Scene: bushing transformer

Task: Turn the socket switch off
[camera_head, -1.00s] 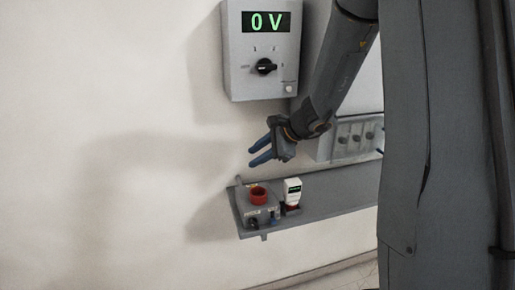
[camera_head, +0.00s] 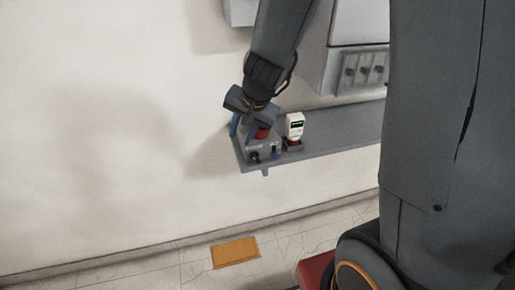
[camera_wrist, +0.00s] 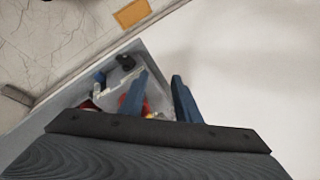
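The grey socket box (camera_head: 266,153) sits at the left end of the wall shelf, with a red round socket (camera_head: 262,134) on top. A black rotary knob (camera_head: 254,157) is on its front, and it also shows in the wrist view (camera_wrist: 126,62). My gripper (camera_head: 242,130) is over the left side of the box, pointing down, its fingers apart. In the wrist view the gripper's two blue fingers (camera_wrist: 158,95) have an empty gap between them. One finger overlaps the box there; I cannot tell whether it touches. The knob lies clear of both fingers.
A white device with a green display (camera_head: 295,125) stands right of the box on the grey shelf (camera_head: 335,137). A grey cabinet (camera_head: 357,70) is above the shelf. The wall at left is bare. An orange mat (camera_head: 235,252) lies on the floor.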

